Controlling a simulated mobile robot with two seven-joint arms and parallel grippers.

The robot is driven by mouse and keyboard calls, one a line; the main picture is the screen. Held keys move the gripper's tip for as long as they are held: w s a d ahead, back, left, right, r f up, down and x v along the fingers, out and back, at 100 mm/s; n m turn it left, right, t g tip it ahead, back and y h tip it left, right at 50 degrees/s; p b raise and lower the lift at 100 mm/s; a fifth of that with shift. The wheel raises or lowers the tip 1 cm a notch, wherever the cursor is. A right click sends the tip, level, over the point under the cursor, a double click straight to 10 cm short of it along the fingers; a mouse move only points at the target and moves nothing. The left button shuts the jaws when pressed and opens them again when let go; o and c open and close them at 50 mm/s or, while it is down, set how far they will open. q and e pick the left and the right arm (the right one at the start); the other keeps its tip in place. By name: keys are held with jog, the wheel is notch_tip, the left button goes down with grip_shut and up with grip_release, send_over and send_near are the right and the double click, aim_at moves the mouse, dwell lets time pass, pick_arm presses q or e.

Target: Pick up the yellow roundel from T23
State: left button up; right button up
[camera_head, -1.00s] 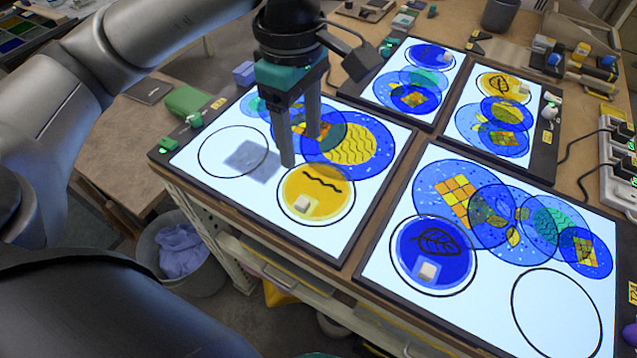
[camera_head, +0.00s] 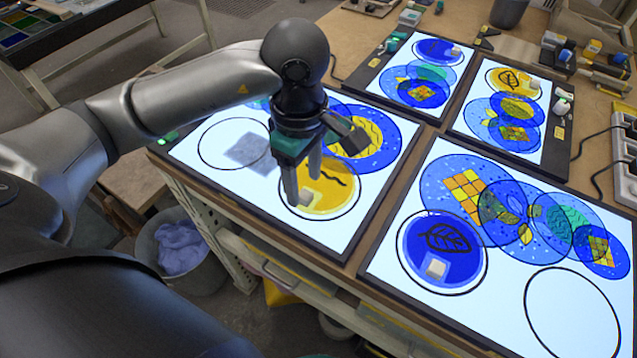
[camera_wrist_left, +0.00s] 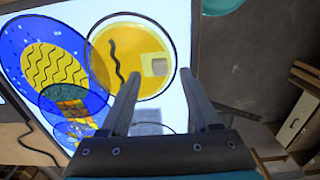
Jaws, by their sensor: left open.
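A yellow roundel (camera_head: 342,196) with a black wavy line lies in a black ring on the near-left light panel (camera_head: 220,183). It also shows in the left wrist view (camera_wrist_left: 138,48). A small pale block (camera_head: 304,199) sits on it near its edge, also seen in the left wrist view (camera_wrist_left: 157,66). My left gripper (camera_head: 303,188) is open and low over the roundel, its fingertips near the pale block. In the left wrist view the open fingers (camera_wrist_left: 160,78) point toward the block with nothing between them. I cannot read a T23 label.
Overlapping blue roundels (camera_head: 375,140) lie behind the yellow one. An empty black ring (camera_head: 234,146) is at left. The near-right panel (camera_head: 400,286) holds a blue leaf roundel (camera_head: 432,238) and an empty ring. A second yellow roundel (camera_head: 500,78) lies on a back panel.

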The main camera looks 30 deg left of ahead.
pick_arm(q)
jog(key=shift+f, duration=1.45)
jog(key=shift+c, duration=0.4)
grip_shut()
